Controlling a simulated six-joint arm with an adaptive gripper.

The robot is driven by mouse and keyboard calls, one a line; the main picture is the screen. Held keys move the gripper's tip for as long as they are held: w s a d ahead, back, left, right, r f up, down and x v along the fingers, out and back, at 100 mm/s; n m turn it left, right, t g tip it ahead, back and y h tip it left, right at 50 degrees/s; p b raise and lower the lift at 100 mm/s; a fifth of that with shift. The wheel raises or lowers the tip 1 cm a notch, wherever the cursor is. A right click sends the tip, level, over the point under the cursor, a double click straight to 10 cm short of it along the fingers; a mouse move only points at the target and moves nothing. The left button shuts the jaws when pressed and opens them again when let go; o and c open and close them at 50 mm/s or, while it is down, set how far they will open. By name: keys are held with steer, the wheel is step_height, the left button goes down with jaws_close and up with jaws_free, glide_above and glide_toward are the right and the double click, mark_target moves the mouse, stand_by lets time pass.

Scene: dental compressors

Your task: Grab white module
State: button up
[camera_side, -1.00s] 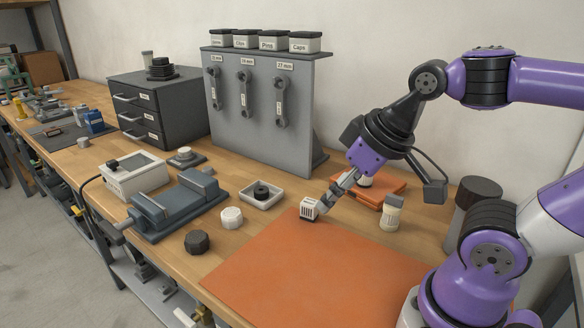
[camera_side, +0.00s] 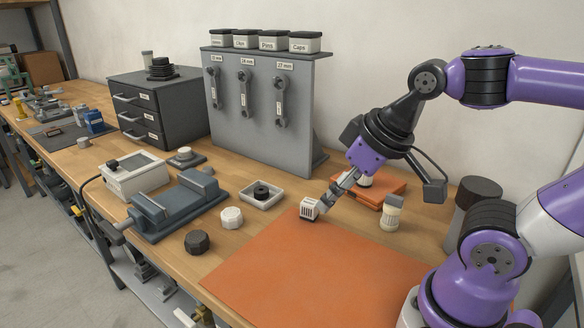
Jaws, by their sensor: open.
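The white module (camera_side: 309,208) is a small white block with dark slots on its front. It sits at the back edge of the orange mat (camera_side: 310,265), near the mat's back left corner. My gripper (camera_side: 327,203) is low beside the module, just to its right, with its fingertips close to or touching it. The jaws are open. The module hides part of the fingertips, so I cannot tell whether a finger is on each side of it.
A small white tray (camera_side: 246,199) with a black ring, a white knob (camera_side: 232,217) and a black knob (camera_side: 197,242) lie left of the module. An orange block (camera_side: 378,193) and a cream cylinder (camera_side: 391,214) stand to the right. A grey vise (camera_side: 178,207) is further left. The mat's front is clear.

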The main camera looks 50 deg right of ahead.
steer(key=w+d+f+n+g+h, duration=0.2)
steer(key=w+d+n, duration=0.15)
steer(key=w, duration=0.25)
steer(key=n+g+h, duration=0.2)
steer(key=n+h, duration=0.7)
steer(key=n, duration=0.4)
glide_toward(307, 206)
steer(key=shift+w+d+f, duration=0.15)
steer(key=shift+w+f, duration=0.05)
steer(key=shift+f, duration=0.25)
steer(key=n+h, duration=0.1)
steer(key=f+n+h, duration=0.1)
steer(key=n, duration=0.1)
steer(key=shift+s+f, duration=0.1)
steer(key=x, duration=1)
steer(key=c, duration=1.2)
